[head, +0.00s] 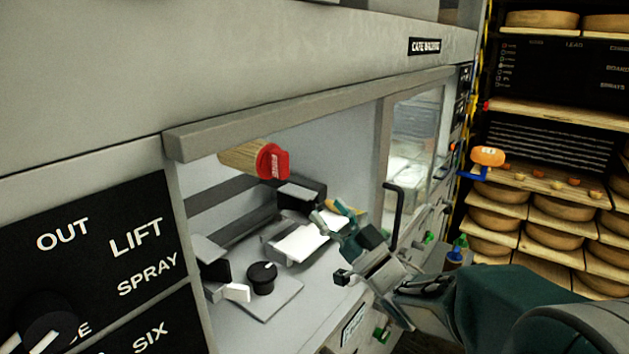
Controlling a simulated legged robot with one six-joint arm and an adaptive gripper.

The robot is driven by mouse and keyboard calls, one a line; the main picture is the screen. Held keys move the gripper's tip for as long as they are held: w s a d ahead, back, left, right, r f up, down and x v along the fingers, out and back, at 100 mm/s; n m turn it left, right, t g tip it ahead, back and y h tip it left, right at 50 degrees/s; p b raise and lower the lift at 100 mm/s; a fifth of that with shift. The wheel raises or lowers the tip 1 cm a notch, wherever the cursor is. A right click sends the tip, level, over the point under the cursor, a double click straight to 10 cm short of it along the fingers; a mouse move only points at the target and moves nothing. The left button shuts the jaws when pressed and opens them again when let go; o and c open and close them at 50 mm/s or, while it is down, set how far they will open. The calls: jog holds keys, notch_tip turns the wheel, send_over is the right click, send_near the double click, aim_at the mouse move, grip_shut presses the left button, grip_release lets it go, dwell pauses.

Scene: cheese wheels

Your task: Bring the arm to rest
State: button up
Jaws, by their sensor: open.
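My gripper (352,249) is in the lower middle of the head view, in front of the open bay of a grey machine. Its fingers are open, and I see nothing held between them. My teal arm (510,300) reaches in from the lower right corner. The fingers overlap a white block (297,244) in the picture; I cannot tell whether they touch it.
The grey machine (250,60) fills the left and middle. Its bay holds a red-ended wooden cylinder (272,161) and a black knob (262,278). A black bent handle (394,205) stands close behind my gripper. Shelves of cheese wheels (560,225) stand at right.

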jog(key=s+d+f+m+g+h, duration=0.1)
jog(key=s+d+f+m+h, duration=0.1)
jog(key=d+m+h, duration=0.45)
jog(key=s+d+f+m+g+h, duration=0.1)
jog(key=s+d+f+h, duration=0.2)
jog(key=h, duration=0.6)
jog(key=s+f+g, duration=0.4)
jog(key=s, duration=0.6)
jog(key=s+d+f+m+g+h, duration=0.1)
jog(key=s+f+g, duration=0.2)
jog(key=s, duration=0.6)
jog(key=g, duration=0.2)
jog(key=shift+s+d+f+g, duration=0.3)
jog(key=shift+s+f, duration=0.1)
